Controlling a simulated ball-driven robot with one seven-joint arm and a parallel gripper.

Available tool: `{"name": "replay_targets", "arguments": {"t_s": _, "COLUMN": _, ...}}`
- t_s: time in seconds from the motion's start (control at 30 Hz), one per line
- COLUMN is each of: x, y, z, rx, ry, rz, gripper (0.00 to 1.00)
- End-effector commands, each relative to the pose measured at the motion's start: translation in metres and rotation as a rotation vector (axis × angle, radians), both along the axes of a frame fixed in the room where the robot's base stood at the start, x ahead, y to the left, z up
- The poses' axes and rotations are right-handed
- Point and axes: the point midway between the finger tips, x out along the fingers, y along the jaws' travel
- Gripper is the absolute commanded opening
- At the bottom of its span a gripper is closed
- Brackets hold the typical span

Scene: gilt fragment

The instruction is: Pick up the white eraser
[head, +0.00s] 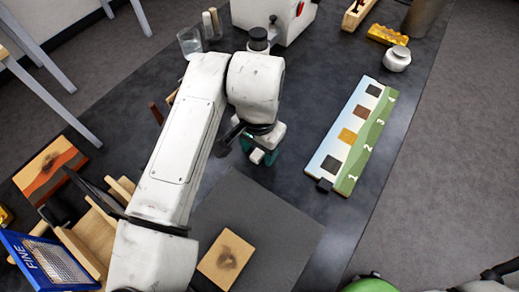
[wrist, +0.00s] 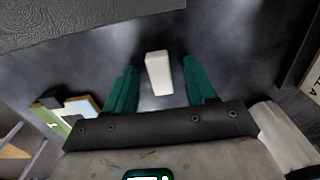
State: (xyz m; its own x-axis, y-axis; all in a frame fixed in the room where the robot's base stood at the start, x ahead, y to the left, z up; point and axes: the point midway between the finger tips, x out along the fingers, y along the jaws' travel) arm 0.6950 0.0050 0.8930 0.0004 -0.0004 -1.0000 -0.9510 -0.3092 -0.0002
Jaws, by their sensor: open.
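The white eraser (wrist: 159,73) is a small pale block on the dark table top. In the wrist view it lies between my two green fingertips, with a dark gap showing on each side. My gripper (wrist: 160,80) is open and empty, its fingers on either side of the eraser. In the head view my gripper (head: 261,152) is low over the table, left of the numbered board, and a small piece of the eraser (head: 257,156) shows between the green fingers. The rest of it is hidden by my arm. I cannot tell the exact fingertip height above the table.
A numbered board (head: 340,150) with coloured squares lies to the right. A grey mat (head: 285,235) with a smudged wooden block (head: 226,259) is in front. A blue-framed FINE screen (head: 48,262) and wooden pieces crowd the left. A glass (head: 190,43) stands behind.

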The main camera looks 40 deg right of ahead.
Motion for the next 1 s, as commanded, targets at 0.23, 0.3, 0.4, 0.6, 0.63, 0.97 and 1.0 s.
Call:
{"name": "replay_targets", "arguments": {"t_s": 0.23, "x": 0.0001, "y": -0.0001, "z": 0.0001, "rx": 0.0, "ry": 0.0, "rz": 0.0, "gripper": 0.49}}
{"name": "replay_targets", "arguments": {"t_s": 0.3, "x": 0.0001, "y": -0.0001, "z": 0.0002, "rx": 0.0, "ry": 0.0, "rz": 0.0, "gripper": 0.42}}
{"name": "replay_targets", "arguments": {"t_s": 0.4, "x": 0.0001, "y": -0.0001, "z": 0.0003, "rx": 0.0, "ry": 0.0, "rz": 0.0, "gripper": 0.32}}
{"name": "replay_targets", "arguments": {"t_s": 0.6, "x": 0.0001, "y": -0.0001, "z": 0.0004, "rx": 0.0, "ry": 0.0, "rz": 0.0, "gripper": 0.13}}
{"name": "replay_targets", "arguments": {"t_s": 0.63, "x": 0.0001, "y": -0.0001, "z": 0.0004, "rx": 0.0, "ry": 0.0, "rz": 0.0, "gripper": 0.1}}
{"name": "replay_targets", "arguments": {"t_s": 0.97, "x": 0.0001, "y": -0.0001, "z": 0.0005, "rx": 0.0, "ry": 0.0, "rz": 0.0, "gripper": 0.0}}
{"name": "replay_targets", "arguments": {"t_s": 1.0, "x": 0.0001, "y": -0.0001, "z": 0.0007, "rx": 0.0, "ry": 0.0, "rz": 0.0, "gripper": 0.0}}
